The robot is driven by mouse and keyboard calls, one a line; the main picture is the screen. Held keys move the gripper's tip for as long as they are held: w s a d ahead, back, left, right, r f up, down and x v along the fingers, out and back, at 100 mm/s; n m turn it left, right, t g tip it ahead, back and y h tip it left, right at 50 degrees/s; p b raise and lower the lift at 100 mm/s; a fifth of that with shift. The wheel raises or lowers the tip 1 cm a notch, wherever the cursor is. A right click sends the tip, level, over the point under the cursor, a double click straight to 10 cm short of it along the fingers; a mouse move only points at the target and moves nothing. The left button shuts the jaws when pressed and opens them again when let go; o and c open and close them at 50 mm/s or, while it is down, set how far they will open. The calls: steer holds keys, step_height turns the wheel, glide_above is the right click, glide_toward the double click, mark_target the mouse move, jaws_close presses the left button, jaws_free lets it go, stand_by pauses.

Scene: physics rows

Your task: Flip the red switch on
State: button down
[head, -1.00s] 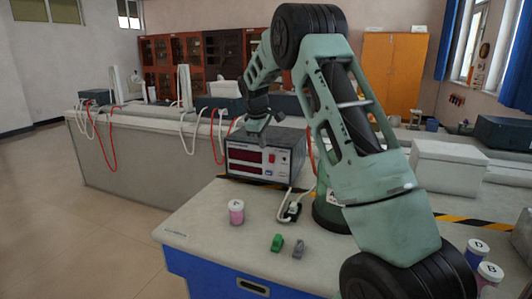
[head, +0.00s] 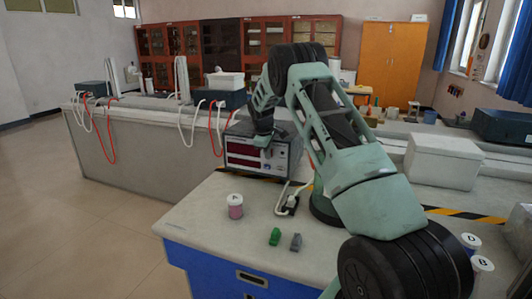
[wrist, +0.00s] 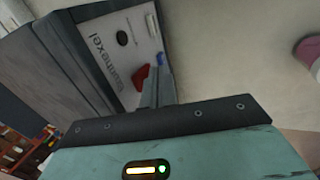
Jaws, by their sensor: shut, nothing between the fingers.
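The instrument box (head: 245,150) stands on the bench with its light front panel and two dark red displays facing the front left. In the wrist view its panel (wrist: 118,48) runs diagonally, with a red switch (wrist: 141,76), a dark oval part and a small blue part. My gripper (head: 265,141) is at the upper right of the panel in the head view and covers part of it. In the wrist view my shut, empty fingers (wrist: 158,88) are right beside the red switch. I cannot tell whether they touch it, or which way the switch is tipped.
A pink jar marked A (head: 235,206), a green piece (head: 275,236) and a grey piece (head: 296,242) lie on the front bench. A plug with a cable (head: 290,203) is close to my arm's base. A white box (head: 447,160) stands at the right.

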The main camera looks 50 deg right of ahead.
steer(key=shift+w+d+f, duration=0.15)
steer(key=shift+d, duration=0.15)
stand_by(0.4)
steer(key=shift+r+p, duration=0.85)
steer(key=shift+a, duration=0.1)
